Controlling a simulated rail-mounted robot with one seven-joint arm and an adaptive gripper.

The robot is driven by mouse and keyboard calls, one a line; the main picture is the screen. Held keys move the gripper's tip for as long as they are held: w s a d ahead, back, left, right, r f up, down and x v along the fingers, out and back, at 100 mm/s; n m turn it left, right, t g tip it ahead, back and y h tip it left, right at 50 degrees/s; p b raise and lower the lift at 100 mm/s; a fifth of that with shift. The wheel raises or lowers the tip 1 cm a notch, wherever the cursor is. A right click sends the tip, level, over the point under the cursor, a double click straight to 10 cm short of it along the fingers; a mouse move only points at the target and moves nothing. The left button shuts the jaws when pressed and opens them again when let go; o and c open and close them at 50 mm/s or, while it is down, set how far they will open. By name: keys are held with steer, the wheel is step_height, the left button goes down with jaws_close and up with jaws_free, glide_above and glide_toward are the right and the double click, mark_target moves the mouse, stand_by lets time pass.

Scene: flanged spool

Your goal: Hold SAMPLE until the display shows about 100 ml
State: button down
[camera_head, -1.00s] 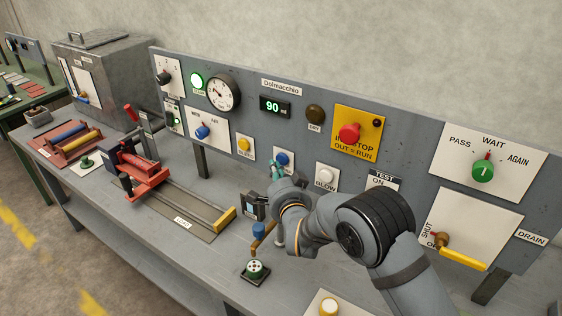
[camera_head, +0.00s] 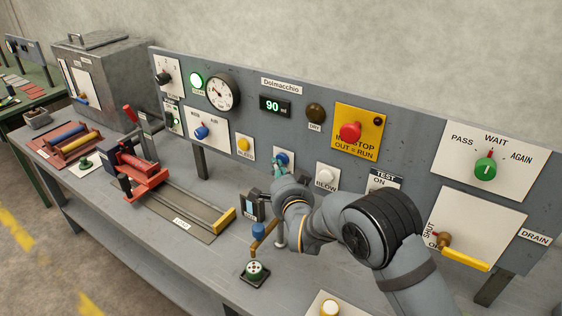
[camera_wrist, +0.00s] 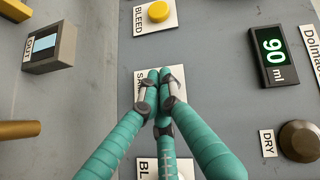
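The display (camera_head: 274,106) reads 90 ml, and it also shows in the wrist view (camera_wrist: 272,57). The SAMPLE button is blue (camera_head: 284,156) on a small white plate in the middle of the panel. In the wrist view the SAMPLE plate (camera_wrist: 139,88) is partly covered by my fingers, and the button is hidden behind them. My gripper (camera_head: 279,167) has teal fingers with their tips together, and it holds nothing. The fingertips (camera_wrist: 160,73) are right at the button; I cannot tell whether they press it.
The yellow BLEED button (camera_head: 244,144) is left of SAMPLE, and the white BLOW button (camera_head: 326,177) is right of it. The red stop button (camera_head: 350,132) sits higher right.

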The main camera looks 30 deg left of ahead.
steer(key=shift+w, duration=0.4)
stand_by(0.5)
steer(key=shift+s+b, duration=0.15)
steer(key=shift+b, duration=0.35)
steer(key=shift+s+b, duration=0.65)
steer(key=shift+s, duration=0.15)
steer(key=shift+s, duration=0.1)
steer(key=shift+s+d+b, duration=0.1)
steer(key=shift+s+b, duration=1.65)
steer(key=shift+s, duration=0.7)
